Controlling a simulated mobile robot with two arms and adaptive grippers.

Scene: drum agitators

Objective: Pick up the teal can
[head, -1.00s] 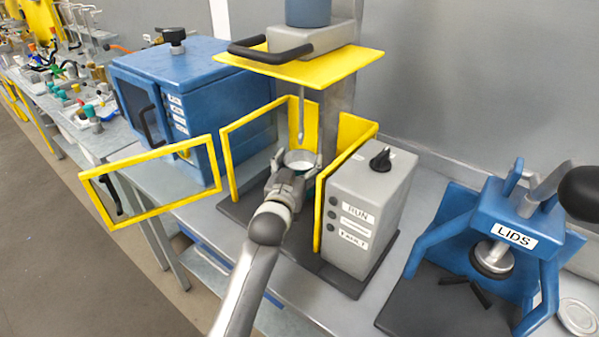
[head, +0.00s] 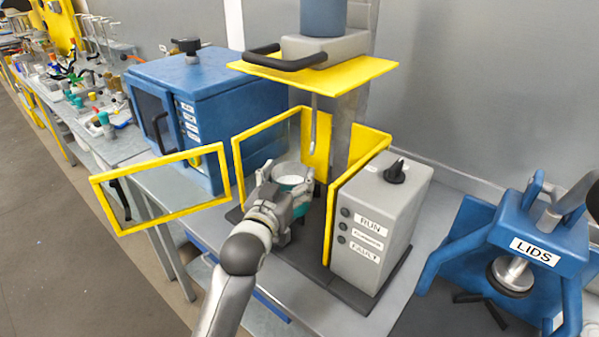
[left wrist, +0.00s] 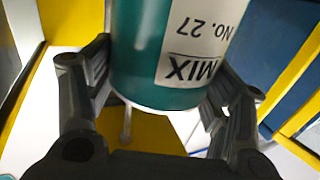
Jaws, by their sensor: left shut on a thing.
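The teal can (head: 297,186) shows in the head view inside the yellow-framed guard of the mixing machine, with its open light rim up. In the left wrist view the teal can (left wrist: 150,50) fills the upper middle, with a white label reading "MIX NO. 27" upside down. My left gripper (head: 282,197) is shut on the can, one finger on each side of it. The same gripper (left wrist: 165,95) shows dark fingers at both sides of the can in the left wrist view. Whether the can's base touches the machine's plate is hidden. My right gripper is not in view.
The yellow guard door (head: 160,190) stands swung open at left. The stirring rod (head: 314,135) hangs above, behind the can. The grey RUN control box (head: 370,225) stands close at right. A blue cabinet (head: 205,105) is behind left, and a blue LIDS press (head: 540,250) at far right.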

